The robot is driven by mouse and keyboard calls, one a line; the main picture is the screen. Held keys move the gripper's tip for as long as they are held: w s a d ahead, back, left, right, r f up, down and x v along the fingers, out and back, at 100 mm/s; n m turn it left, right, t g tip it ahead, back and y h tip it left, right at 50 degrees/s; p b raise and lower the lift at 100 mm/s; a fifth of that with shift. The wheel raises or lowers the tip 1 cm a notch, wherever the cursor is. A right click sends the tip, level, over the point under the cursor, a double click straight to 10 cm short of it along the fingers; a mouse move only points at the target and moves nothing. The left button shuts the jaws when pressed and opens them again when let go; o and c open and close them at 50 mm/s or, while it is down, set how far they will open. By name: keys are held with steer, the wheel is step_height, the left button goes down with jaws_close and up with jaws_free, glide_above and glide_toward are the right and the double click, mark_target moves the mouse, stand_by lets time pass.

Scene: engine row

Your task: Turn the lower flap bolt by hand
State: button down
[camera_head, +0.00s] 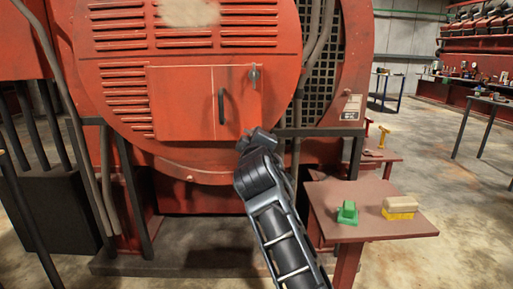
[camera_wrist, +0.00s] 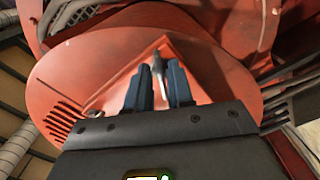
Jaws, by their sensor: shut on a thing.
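The red flap (camera_head: 185,100) is set in the round engine cover, with a black handle (camera_head: 221,106) and a grey upper bolt (camera_head: 254,77) at its right edge. My gripper (camera_head: 248,136) is at the flap's lower right corner and hides the lower bolt in the head view. In the wrist view, my gripper (camera_wrist: 160,80) has its two dark blue fingers on either side of the grey lower flap bolt (camera_wrist: 158,64), shut on it. The bolt's tip stands out past the fingertips. The flap (camera_wrist: 185,62) looks closed.
A red side table (camera_head: 375,226) stands right of my arm, with a green object (camera_head: 347,212) and a yellow brush-like block (camera_head: 399,207) on it. Grey pipes (camera_head: 312,60) run down beside the cover.

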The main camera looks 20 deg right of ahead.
steer(key=m+b, duration=0.2)
steer(key=m, duration=0.2)
steer(key=m+b, duration=0.3)
steer(key=m, duration=0.1)
steer(key=m+b, duration=0.3)
steer(key=m, duration=0.1)
steer(key=shift+w+a+f, duration=0.1)
steer(key=shift+a+f, duration=0.1)
steer(key=shift+f, duration=0.1)
stand_by(0.4)
steer(key=c, duration=1.3)
jaws_free()
steer(key=shift+r, duration=0.1)
steer(key=shift+o, duration=0.2)
steer(key=v, duration=0.7)
steer(key=shift+s, duration=0.4)
steer(key=shift+a, duration=0.1)
